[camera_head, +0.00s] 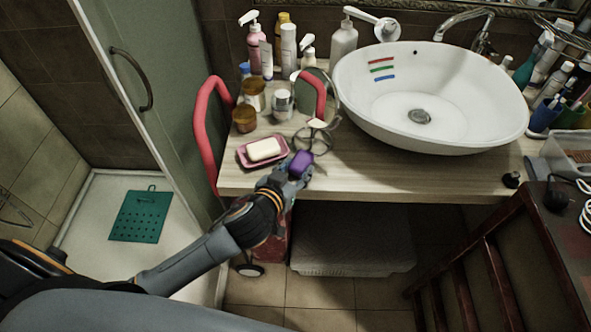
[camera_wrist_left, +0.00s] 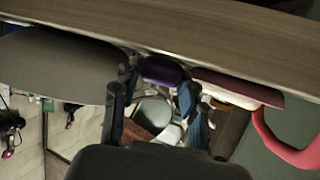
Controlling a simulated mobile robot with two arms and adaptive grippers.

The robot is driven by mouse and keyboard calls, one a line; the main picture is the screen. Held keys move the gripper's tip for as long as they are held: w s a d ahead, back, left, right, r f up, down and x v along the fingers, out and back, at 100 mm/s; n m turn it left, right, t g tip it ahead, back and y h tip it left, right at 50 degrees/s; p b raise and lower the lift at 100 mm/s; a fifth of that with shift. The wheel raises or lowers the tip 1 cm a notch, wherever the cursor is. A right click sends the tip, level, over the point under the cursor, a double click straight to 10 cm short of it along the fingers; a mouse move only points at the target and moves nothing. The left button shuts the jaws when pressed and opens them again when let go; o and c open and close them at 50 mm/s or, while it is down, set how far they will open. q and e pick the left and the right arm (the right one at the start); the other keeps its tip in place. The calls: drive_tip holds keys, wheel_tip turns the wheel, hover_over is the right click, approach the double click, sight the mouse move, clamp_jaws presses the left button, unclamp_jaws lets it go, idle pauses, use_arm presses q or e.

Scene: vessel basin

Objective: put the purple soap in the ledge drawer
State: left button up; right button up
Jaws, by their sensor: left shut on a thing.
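The purple soap (camera_head: 301,162) is between the fingers of my left gripper (camera_head: 292,170), at the front edge of the wooden counter, just right of the pink soap dish. In the left wrist view the purple soap (camera_wrist_left: 163,70) shows between the two dark fingers of the left gripper (camera_wrist_left: 155,88), which is shut on it. The gripper hides part of the soap, and I cannot tell whether the soap touches the counter. No ledge drawer can be made out in either view. My right gripper is not in view.
A pink dish (camera_head: 243,158) with a white soap bar (camera_head: 264,149) lies close left of the gripper. Jars, bottles and a round mirror stand behind. A white basin (camera_head: 430,100) fills the counter's right. A red rail (camera_head: 207,140) rises at the left end.

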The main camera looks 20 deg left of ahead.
use_arm(q)
drive_tip(key=shift+f, duration=0.15)
drive_tip(key=o, duration=1.2)
drive_tip(key=shift+c, duration=0.2)
drive_tip(key=shift+s, duration=0.1)
drive_tip(key=b+v, duration=0.1)
drive_tip(key=v, duration=1.1)
